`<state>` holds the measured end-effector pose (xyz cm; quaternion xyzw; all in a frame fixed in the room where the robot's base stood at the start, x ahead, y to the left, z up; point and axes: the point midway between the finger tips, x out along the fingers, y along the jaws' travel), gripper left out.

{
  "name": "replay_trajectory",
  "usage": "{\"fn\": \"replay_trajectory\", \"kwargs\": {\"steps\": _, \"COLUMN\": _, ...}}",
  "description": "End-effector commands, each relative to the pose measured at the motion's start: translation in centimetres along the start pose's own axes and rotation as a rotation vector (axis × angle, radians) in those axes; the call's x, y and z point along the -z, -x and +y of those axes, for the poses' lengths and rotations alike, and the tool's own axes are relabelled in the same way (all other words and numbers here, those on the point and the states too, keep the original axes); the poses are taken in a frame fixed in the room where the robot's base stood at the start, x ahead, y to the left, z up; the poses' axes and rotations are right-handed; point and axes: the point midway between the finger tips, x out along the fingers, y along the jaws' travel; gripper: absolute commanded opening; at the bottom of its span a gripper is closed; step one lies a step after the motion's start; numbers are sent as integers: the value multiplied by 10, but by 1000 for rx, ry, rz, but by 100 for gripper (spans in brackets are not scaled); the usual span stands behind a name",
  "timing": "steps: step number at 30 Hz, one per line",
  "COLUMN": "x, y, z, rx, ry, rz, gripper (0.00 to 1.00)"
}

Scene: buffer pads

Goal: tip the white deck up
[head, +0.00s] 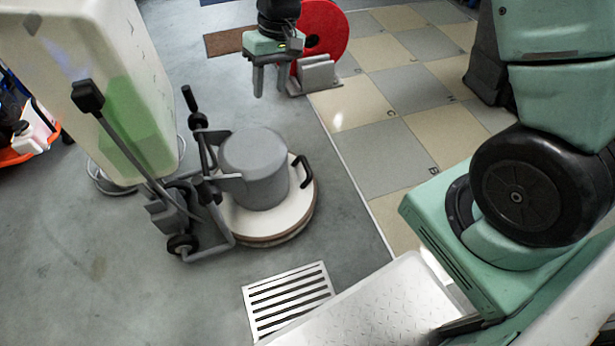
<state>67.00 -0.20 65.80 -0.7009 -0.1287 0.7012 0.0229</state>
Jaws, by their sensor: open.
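The white deck (300,213) is a round, low disc lying flat on the grey floor at the picture's middle. A grey motor drum (254,165) stands on it, and a black loop handle (303,170) rises at its right rim. A grey frame with wheels (183,243) joins it on the left. My gripper (271,86) hangs above and behind the deck, fingers pointing down. It is open and empty, apart from the deck and its handle. The deck's underside is mostly hidden.
A red round pad (321,30) stands in a grey holder (315,75) just right of my gripper. A tall pale tank (100,75) stands left, with cable on the floor. A slotted drain grate (288,298) lies in front. Checkered tiles (375,160) are clear to the right.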

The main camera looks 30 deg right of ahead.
Motion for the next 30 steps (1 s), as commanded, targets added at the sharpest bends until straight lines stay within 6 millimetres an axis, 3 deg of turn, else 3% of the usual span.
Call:
{"fn": "replay_trajectory", "kwargs": {"steps": 1, "x": 12, "y": -42, "z": 27, "rx": 3, "ry": -37, "rz": 3, "gripper": 43}}
{"fn": "replay_trajectory", "kwargs": {"steps": 3, "x": 25, "y": -75, "z": 56, "rx": 4, "ry": -80, "rz": 10, "gripper": 43}}
{"fn": "replay_trajectory", "kwargs": {"steps": 9, "x": 53, "y": -169, "z": 147, "rx": -2, "ry": -194, "rz": 29, "gripper": 43}}
{"fn": "replay_trajectory", "kwargs": {"steps": 15, "x": 64, "y": -242, "z": 222, "rx": -12, "ry": -281, "rz": 43, "gripper": 43}}
{"fn": "replay_trajectory", "kwargs": {"steps": 21, "x": 66, "y": -270, "z": 254, "rx": -19, "ry": -315, "rz": 50, "gripper": 43}}
{"fn": "replay_trajectory", "kwargs": {"steps": 26, "x": 66, "y": -282, "z": 257, "rx": -20, "ry": -318, "rz": 49, "gripper": 43}}
{"fn": "replay_trajectory", "kwargs": {"steps": 30, "x": 67, "y": -306, "z": 258, "rx": -21, "ry": -317, "rz": 49, "gripper": 43}}
